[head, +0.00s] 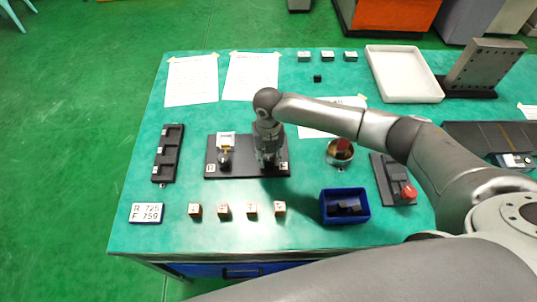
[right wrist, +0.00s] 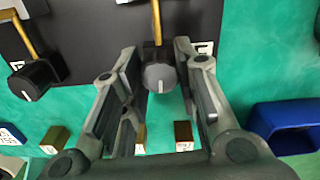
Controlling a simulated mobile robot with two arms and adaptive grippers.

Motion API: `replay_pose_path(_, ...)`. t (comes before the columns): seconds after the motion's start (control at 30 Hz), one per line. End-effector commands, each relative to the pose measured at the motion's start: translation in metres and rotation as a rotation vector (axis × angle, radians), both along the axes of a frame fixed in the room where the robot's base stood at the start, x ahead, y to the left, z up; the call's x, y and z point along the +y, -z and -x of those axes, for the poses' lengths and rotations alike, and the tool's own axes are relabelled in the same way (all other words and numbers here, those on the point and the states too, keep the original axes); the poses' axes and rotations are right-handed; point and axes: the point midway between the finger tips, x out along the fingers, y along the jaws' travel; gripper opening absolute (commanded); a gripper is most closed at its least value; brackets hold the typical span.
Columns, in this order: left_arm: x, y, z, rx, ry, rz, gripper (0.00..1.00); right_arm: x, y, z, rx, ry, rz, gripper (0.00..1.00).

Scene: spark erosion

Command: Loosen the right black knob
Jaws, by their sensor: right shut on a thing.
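The right black knob (right wrist: 158,74) has a grey face with a light pointer line and sits on the black base plate (right wrist: 90,35). My right gripper (right wrist: 160,75) has one finger on each side of it and is shut on it. My left gripper is not in view.
Several small blocks (head: 223,211) stand in a row in front of the plate. A black rack (head: 168,150) lies to the left.

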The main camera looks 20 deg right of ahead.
Motion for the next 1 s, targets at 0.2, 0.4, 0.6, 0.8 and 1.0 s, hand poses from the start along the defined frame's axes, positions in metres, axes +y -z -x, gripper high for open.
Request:
replay_pose_path(0.2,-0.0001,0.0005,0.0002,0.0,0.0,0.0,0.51,0.0001,-0.0012,-0.0012,-0.003,-0.044,-0.001,0.05)
replay_pose_path(0.4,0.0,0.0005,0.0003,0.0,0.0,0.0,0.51,0.0,-0.0014,-0.0012,-0.003,-0.053,-0.001,0.05)
replay_pose_path(0.6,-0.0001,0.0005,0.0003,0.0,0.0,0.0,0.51,0.0,-0.0014,-0.0013,-0.003,-0.052,-0.001,0.05)
replay_pose_path(0.8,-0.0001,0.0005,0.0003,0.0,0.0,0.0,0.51,-0.0001,-0.0011,-0.001,-0.002,-0.051,-0.001,0.49)
replay_pose_path(1.0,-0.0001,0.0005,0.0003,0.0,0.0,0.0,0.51,-0.0001,-0.0005,-0.0005,-0.001,-0.051,0.0,0.51)
